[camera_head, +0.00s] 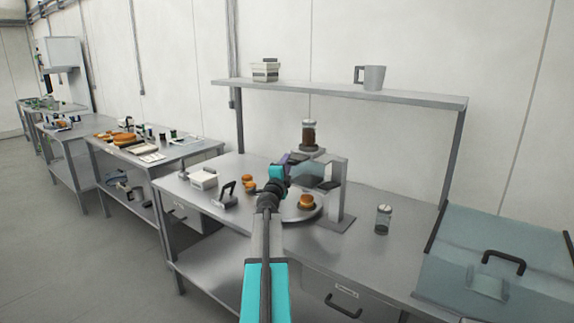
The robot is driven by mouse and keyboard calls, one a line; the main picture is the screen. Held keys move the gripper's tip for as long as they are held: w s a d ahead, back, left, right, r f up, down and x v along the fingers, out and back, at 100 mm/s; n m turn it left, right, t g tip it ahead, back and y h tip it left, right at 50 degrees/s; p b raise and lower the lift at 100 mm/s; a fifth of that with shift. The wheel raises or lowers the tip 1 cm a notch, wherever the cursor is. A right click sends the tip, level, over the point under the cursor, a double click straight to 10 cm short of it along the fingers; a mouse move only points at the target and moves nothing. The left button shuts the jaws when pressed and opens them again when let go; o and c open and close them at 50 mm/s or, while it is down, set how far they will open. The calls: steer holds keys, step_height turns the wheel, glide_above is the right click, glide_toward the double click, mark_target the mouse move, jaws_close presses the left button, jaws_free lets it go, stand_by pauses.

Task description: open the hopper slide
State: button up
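The slide under the hopper is too small and too covered by my arm to make out clearly. My gripper (288,163) is in front of the stand's left side, just below and left of the hopper. A small purple part shows beside it. I cannot tell whether the gripper touches anything or how its fingers stand. My teal and dark arm reaches up from the bottom of the view.
A round plate under the stand carries a brown round (306,201); more rounds (250,184) lie left of my arm. A small jar (383,219) stands right, near a clear-lidded box (497,262) with a black handle.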

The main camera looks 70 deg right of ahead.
steer(key=b+v, duration=0.1)
steer(key=v, duration=1.1)
steer(key=shift+b, duration=0.3)
steer(key=shift+a, duration=0.15)
stand_by(0.3)
